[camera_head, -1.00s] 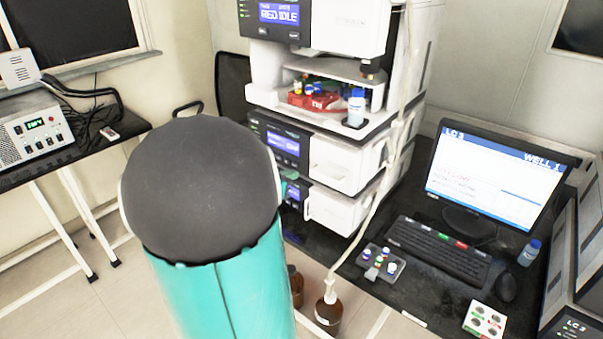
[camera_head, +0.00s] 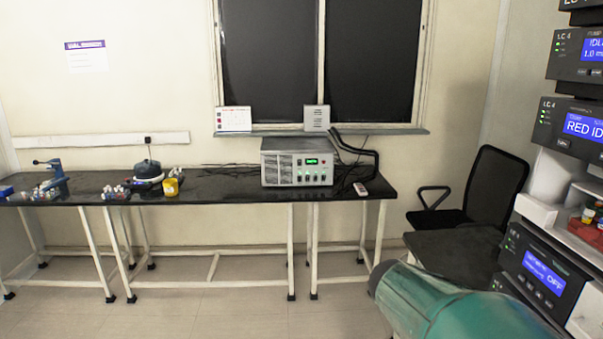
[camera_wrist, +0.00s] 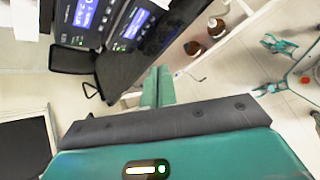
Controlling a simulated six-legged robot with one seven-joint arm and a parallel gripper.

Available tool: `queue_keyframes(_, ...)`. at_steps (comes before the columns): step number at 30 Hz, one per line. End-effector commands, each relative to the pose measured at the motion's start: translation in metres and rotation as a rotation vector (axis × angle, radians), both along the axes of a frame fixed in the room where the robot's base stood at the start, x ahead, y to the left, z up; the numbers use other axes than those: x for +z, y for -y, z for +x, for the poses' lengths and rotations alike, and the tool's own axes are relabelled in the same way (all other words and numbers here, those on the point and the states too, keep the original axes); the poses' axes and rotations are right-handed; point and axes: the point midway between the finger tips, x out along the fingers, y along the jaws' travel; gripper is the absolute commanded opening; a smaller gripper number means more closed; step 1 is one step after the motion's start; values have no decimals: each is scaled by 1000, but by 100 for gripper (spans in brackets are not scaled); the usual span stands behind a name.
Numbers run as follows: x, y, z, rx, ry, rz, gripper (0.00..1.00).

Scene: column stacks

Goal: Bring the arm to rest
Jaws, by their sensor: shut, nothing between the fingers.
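My gripper (camera_wrist: 157,86) shows in the wrist view as two teal fingers side by side, shut with nothing between them. It points toward the floor beside the dark bench (camera_wrist: 150,57) and touches nothing that I can see. In the head view my teal arm reaches in from the lower right, in front of the instrument stack (camera_head: 542,270). The gripper itself is hidden or out of frame there.
A black chair (camera_head: 500,181) stands left of the stack. A long black table (camera_head: 225,186) along the back wall holds a grey control box (camera_head: 297,162). Brown bottles (camera_wrist: 193,47) stand by the bench in the wrist view. The floor (camera_head: 230,305) ahead is clear.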

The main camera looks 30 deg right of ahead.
Motion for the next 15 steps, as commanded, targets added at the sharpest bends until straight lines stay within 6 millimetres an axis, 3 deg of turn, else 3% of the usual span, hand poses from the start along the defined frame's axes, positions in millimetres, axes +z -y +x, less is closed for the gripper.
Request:
queue_keyframes(1, 2, -29, 12, -13, 114, 46, 0)
queue_keyframes(7, 3, -149, 42, -125, 515, 332, 0)
queue_keyframes(12, 12, -252, 48, -236, 747, 638, 0)
queue_keyframes(15, 18, -295, 44, -296, 816, 787, 0)
